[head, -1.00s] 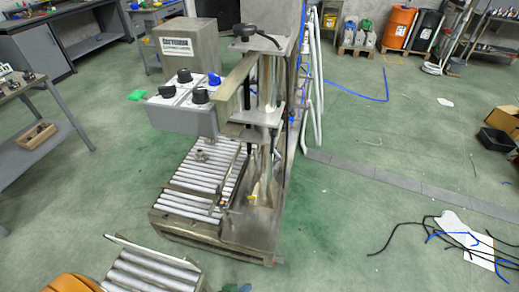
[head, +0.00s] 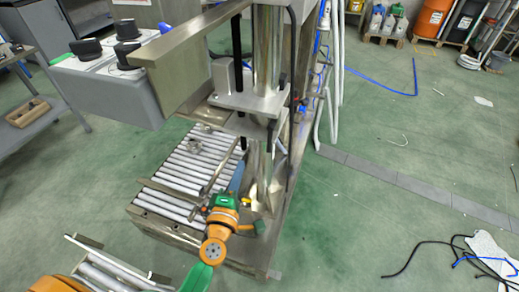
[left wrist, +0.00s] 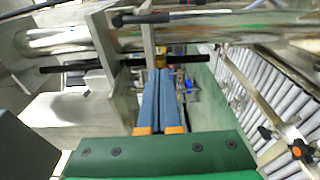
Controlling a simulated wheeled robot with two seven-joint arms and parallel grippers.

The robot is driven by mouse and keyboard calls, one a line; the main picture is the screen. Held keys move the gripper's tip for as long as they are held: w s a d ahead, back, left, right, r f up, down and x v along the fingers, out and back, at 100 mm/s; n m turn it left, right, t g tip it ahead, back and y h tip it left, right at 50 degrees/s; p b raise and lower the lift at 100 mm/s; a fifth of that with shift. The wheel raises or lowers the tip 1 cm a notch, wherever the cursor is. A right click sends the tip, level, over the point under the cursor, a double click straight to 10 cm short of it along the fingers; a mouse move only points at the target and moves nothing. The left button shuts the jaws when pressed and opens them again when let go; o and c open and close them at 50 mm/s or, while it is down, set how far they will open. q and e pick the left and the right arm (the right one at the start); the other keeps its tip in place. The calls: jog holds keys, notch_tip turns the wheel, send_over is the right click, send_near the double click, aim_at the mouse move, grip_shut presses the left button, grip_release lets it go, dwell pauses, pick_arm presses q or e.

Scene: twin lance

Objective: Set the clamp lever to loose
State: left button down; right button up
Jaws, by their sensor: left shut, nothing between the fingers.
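My left gripper (head: 239,168) is in front of the machine's steel column (head: 268,60), below its bracket (head: 250,98). Its blue fingers point up and away and are closed together with nothing between them. In the left wrist view the shut fingers (left wrist: 160,75) point towards the bracket area. A short dark handle (head: 270,132) hangs under the bracket and may be the clamp lever; I cannot tell its setting. In the left wrist view a black-ended lever (left wrist: 140,18) lies by the column, apart from the fingers. My right gripper is not in view.
A grey control box (head: 110,85) with black knobs juts out at the left. A roller conveyor (head: 185,165) lies below, left of the gripper. A black rod (left wrist: 185,60) crosses near the fingertips. Open green floor (head: 370,200) lies to the right.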

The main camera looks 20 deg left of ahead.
aim_at(270, 140)
pick_arm(q)
jog(key=w+d, duration=0.3)
jog(key=w, duration=0.6)
jog(key=shift+b, duration=0.35)
jog(key=shift+a, duration=0.1)
